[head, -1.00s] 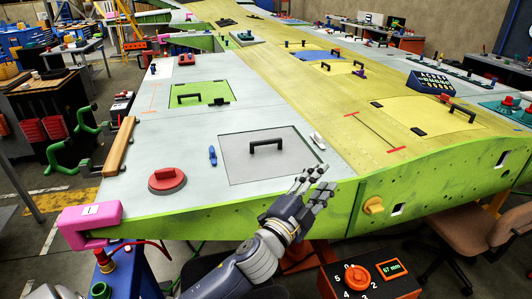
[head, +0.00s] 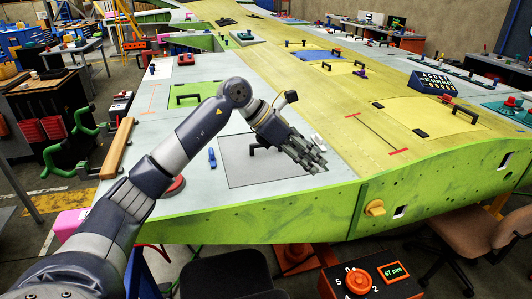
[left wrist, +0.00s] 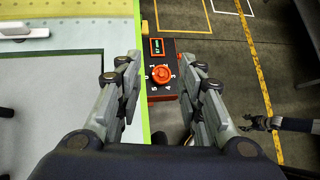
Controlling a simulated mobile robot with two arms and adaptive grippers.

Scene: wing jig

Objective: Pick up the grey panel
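The grey panel (head: 250,177) lies flat in the wing's near end, with a black handle in its middle. My left gripper (head: 314,165) is above the panel's right side, and its hand hides part of the panel and handle. In the left wrist view its fingers (left wrist: 158,78) are spread with nothing between them. That view looks past the wing's green edge, with a dark bit, perhaps the handle, at its far left. My right gripper (left wrist: 254,122) shows small at the right of the left wrist view, its opening unclear; it is outside the head view.
A red round knob (head: 176,187), a blue piece (head: 212,157) and a white piece (head: 318,139) lie around the panel. A green panel (head: 205,93) with a handle is farther back. An orange dial box (head: 368,280) stands before the wing's green edge.

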